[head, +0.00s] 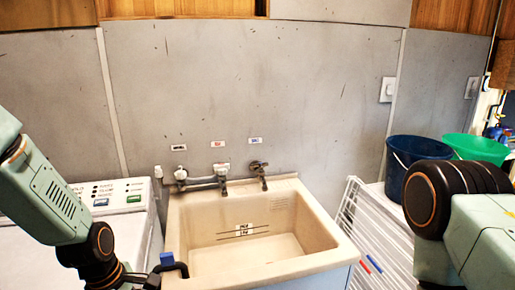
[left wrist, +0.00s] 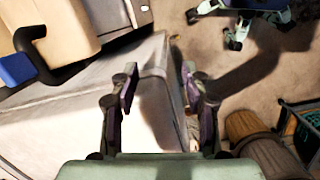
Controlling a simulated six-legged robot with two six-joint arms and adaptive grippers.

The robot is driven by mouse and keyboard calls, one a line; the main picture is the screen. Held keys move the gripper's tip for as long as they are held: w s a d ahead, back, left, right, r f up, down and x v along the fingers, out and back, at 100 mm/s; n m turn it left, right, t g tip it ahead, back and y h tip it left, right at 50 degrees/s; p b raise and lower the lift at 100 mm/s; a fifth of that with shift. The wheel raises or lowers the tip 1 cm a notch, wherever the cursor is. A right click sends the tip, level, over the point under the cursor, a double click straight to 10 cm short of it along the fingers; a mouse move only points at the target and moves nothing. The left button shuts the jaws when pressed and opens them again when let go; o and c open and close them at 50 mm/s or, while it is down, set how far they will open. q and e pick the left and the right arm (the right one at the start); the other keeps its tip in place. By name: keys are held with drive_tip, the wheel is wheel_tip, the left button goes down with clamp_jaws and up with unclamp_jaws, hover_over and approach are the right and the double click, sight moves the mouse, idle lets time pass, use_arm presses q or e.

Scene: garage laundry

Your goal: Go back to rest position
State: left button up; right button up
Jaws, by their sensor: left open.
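My left gripper (left wrist: 160,80) shows in the left wrist view with its two dark fingers apart and nothing between them. It is above the washing machine's side and the floor. In the head view my left arm comes down from the left edge and its gripper is below the picture. My right arm stands at the right edge of the head view; its gripper is out of view.
A beige sink (head: 235,230) stands in the middle, with a black hose and blue clip (head: 167,259) at its left rim. A white washing machine (head: 125,195) is at left. A drying rack (head: 375,240), blue bucket (head: 405,155) and green basin (head: 475,147) are at right.

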use_arm(q)
drive_tip(key=s+d+f+m+y+b, duration=0.1)
drive_tip(key=s+f+m+b, duration=1.1)
drive_tip(key=s+f, duration=1.3)
drive_tip(key=d+f+m, duration=0.1)
drive_tip(key=m, duration=0.4)
drive_tip(key=shift+d+m+g+y, duration=0.3)
drive_tip(key=shift+d, duration=0.05)
drive_tip(key=shift+s, duration=0.1)
